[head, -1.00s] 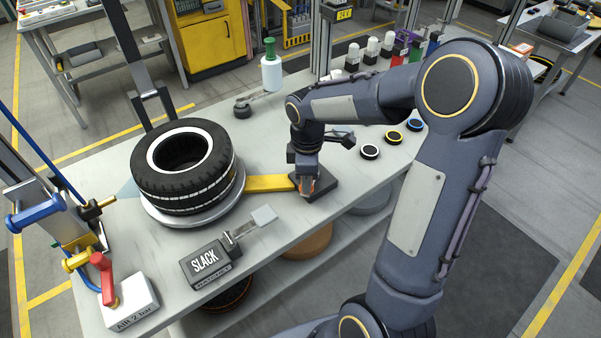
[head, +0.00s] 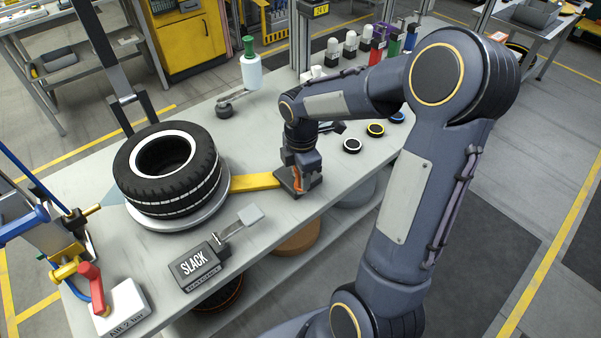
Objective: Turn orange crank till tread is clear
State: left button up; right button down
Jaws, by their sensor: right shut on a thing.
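The black tyre (head: 168,172) with a white inner ring lies flat on a round grey turntable (head: 190,222) on the bench. A yellow bar (head: 255,182) runs from the turntable to a dark base plate (head: 287,180). The orange crank (head: 299,184) stands at this plate, mostly hidden by my right gripper (head: 300,178). My right gripper points down and is shut on the crank. White marks show on the tyre's side. A dark box (head: 195,265) near the front edge reads "SLACK". My left gripper is not in view.
A white air box with a red lever (head: 92,290) stands at the bench's front left. A blue-handled device (head: 25,222) is at the left edge. A green-topped bottle (head: 250,68) and several small coloured rings and bottles stand farther back.

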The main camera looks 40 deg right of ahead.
jog(key=shift+r, duration=0.1)
jog(key=c, duration=1.2)
grip_release()
jog(key=shift+r, duration=3.85)
